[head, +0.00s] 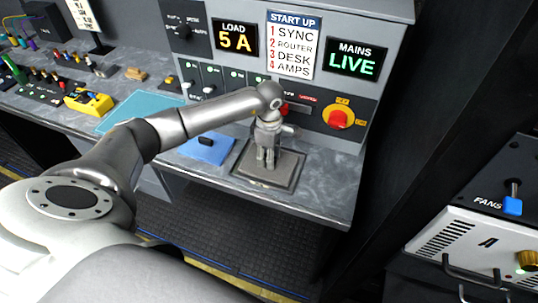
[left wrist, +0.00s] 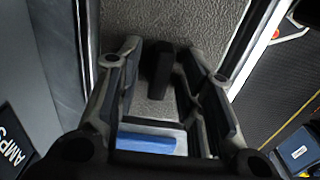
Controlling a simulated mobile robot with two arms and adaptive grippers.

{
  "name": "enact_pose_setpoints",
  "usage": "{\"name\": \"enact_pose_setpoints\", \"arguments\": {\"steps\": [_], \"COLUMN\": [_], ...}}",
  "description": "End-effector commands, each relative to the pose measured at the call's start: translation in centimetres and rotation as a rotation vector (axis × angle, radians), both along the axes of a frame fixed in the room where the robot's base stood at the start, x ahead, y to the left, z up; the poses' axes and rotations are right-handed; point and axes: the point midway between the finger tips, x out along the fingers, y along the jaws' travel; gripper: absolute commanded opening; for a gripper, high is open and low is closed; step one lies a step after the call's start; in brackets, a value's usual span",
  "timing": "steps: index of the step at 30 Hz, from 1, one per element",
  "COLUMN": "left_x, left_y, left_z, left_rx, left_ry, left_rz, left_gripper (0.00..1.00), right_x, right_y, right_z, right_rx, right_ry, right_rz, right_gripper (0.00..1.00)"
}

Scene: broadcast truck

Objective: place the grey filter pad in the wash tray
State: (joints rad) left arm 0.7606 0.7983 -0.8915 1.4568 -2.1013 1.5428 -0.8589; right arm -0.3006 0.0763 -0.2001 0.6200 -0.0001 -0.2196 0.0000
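The grey filter pad (head: 283,166) lies flat inside a dark rim on the bench, at the right end below the panel. In the left wrist view the pad (left wrist: 210,25) is a speckled grey surface with an upright black handle. The dark-rimmed tray (head: 291,186) surrounds it; I cannot tell whether this is the wash tray. My left gripper (head: 266,165) points down over the pad. In the left wrist view its fingers (left wrist: 160,65) stand apart on either side of the handle, with gaps showing. My right gripper is not in view.
A blue pad with a black handle (head: 205,151) lies just left of the tray. A teal mat (head: 125,112) and a yellow meter (head: 88,101) are further left. The panel with a red knob (head: 340,118) rises close behind. The bench's front edge is near.

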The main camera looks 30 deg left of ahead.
Motion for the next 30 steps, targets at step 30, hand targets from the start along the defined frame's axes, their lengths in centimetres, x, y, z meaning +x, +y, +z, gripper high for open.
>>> {"name": "enact_pose_setpoints", "arguments": {"steps": [30], "left_x": [0.0], "left_y": [0.0], "left_z": [12.2], "left_rx": [0.0], "left_ry": [0.0], "left_rz": [0.0], "left_gripper": [0.35], "right_x": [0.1], "right_y": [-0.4], "right_z": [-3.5], "right_rx": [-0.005], "right_ry": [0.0], "right_rz": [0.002], "right_gripper": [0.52]}}
